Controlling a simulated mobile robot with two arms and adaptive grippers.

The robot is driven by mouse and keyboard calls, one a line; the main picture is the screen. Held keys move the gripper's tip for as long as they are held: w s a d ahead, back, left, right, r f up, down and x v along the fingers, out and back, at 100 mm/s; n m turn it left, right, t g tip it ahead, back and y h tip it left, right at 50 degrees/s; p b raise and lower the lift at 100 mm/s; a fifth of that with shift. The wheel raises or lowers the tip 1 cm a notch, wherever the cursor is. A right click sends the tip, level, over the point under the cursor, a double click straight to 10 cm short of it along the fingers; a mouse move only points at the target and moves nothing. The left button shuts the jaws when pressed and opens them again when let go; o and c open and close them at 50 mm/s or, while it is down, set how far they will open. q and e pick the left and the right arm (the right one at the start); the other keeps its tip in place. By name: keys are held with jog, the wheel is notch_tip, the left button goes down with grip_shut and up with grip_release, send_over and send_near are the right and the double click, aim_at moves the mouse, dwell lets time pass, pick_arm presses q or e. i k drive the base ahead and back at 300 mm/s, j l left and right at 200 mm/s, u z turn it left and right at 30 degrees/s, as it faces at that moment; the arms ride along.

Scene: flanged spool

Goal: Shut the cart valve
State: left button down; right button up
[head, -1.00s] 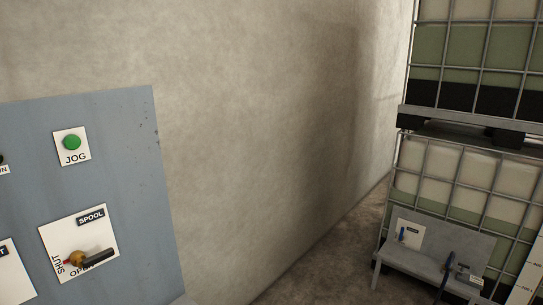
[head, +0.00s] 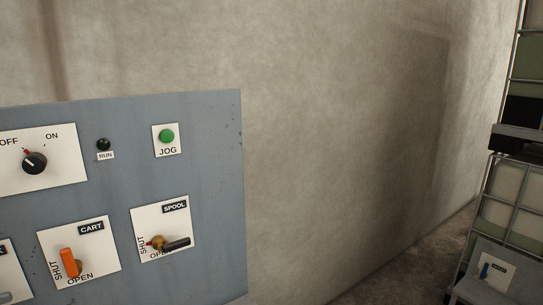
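The cart valve is on a white plate labelled CART (head: 108,258) on the grey-blue panel. Its orange handle (head: 68,263) stands roughly upright, with SHUT marked on the left side of the plate and OPEN along the bottom. To its right is the spool valve, whose black handle (head: 178,244) lies roughly level, pointing right, with a small red tip at its left end. Neither of my grippers shows in the head view.
The panel (head: 215,150) also holds an OFF/ON knob (head: 35,162), a dark RUN lamp (head: 103,144) and a green JOG button (head: 167,136). A bare wall (head: 350,120) stands behind. At the right edge are caged tanks (head: 503,213) and a grey bench (head: 500,258) with a blue handle.

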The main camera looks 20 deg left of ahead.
aim_at(74, 269)
jog(key=u, duration=2.05)
